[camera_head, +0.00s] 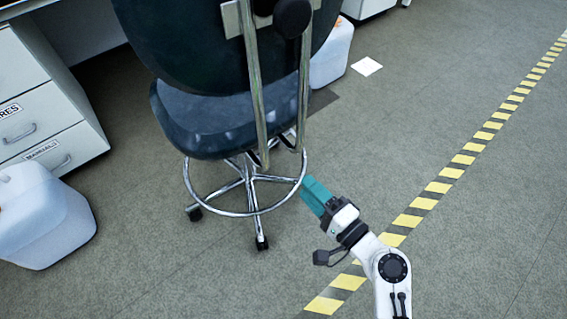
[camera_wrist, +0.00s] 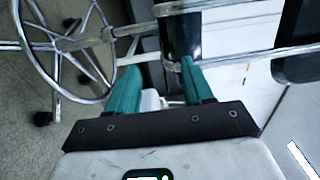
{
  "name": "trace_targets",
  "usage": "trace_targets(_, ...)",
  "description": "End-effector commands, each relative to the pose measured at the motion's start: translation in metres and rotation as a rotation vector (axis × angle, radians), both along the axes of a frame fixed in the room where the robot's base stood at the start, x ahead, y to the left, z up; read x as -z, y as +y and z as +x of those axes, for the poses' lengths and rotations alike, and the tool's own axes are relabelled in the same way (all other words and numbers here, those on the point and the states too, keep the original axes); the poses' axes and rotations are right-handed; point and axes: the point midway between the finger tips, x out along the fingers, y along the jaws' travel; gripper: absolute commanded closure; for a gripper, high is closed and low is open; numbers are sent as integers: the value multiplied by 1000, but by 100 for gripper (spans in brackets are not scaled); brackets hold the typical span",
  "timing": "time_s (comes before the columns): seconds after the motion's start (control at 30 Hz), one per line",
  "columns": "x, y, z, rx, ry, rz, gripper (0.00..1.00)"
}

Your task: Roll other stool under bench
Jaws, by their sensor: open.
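The stool (camera_head: 210,122) has a dark padded seat and back, chrome back bars, a chrome foot ring and castors. It stands upright on the open floor in the head view. My gripper (camera_head: 310,186) has teal fingers and is at the right side of the foot ring, below the seat. In the wrist view, my gripper (camera_wrist: 160,66) is open, with its fingers apart and chrome bars of the stool (camera_wrist: 250,55) crossing beyond the tips. I cannot tell whether they touch. The bench (camera_head: 90,25) is only partly seen at the upper left.
A drawer unit (camera_head: 40,95) and a white jerrycan (camera_head: 45,215) stand at the left. Another white jerrycan (camera_head: 332,55) stands behind the stool, near a white sheet (camera_head: 367,66) on the floor. Yellow-black floor tape (camera_head: 437,187) runs along the right. The floor beyond it is clear.

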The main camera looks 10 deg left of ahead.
Motion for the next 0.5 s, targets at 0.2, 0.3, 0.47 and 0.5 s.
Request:
trace_targets(0.2, -1, 41, 32, -3, -3, -1, 49)
trace_targets(0.3, 0, 57, 44, -3, -2, -2, 49)
trace_targets(0.47, 1, 76, 59, -2, -2, -1, 49)
trace_targets(0.5, 1, 79, 61, -2, -1, -2, 49)
